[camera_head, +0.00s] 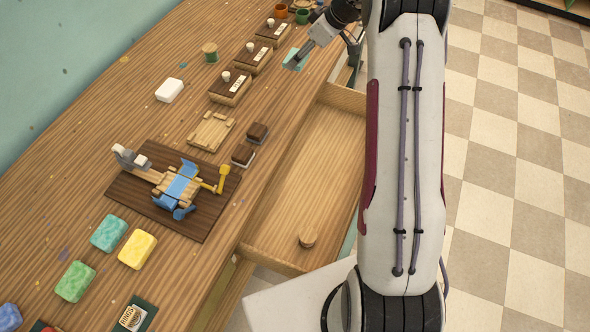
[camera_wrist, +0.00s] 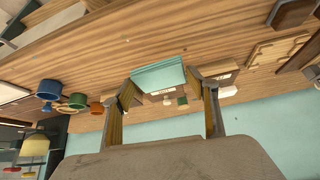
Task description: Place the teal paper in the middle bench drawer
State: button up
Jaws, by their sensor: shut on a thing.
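The teal paper (camera_head: 293,58) is a small flat stack at the far end of the bench, partly hidden by my gripper (camera_head: 301,60). In the wrist view the teal paper (camera_wrist: 158,77) sits between the fingertips of my gripper (camera_wrist: 163,88), which is shut on it. I cannot tell whether the paper still touches the bench top. An open bench drawer (camera_head: 325,150) stands out from the right side of the bench, nearer the camera than the gripper. My arm hides part of its right side.
Wooden trays with stamps (camera_head: 230,87), cups (camera_head: 303,15), soap bars (camera_head: 138,249) and a dark board with a blue-and-wood tool (camera_head: 178,188) stand on the bench.

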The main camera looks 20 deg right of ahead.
jog(key=s+d+f, duration=0.4)
jog(key=s+d, duration=0.2)
jog(key=d, duration=0.2)
send_over(354, 146)
notch_tip(354, 146, down, 8)
jog(key=shift+f+m, duration=0.15)
jog(key=shift+m, duration=0.25)
jog(key=shift+w, duration=0.1)
notch_tip(354, 146, down, 6)
jog(key=shift+f, duration=0.15)
jog(key=shift+f, duration=1.85)
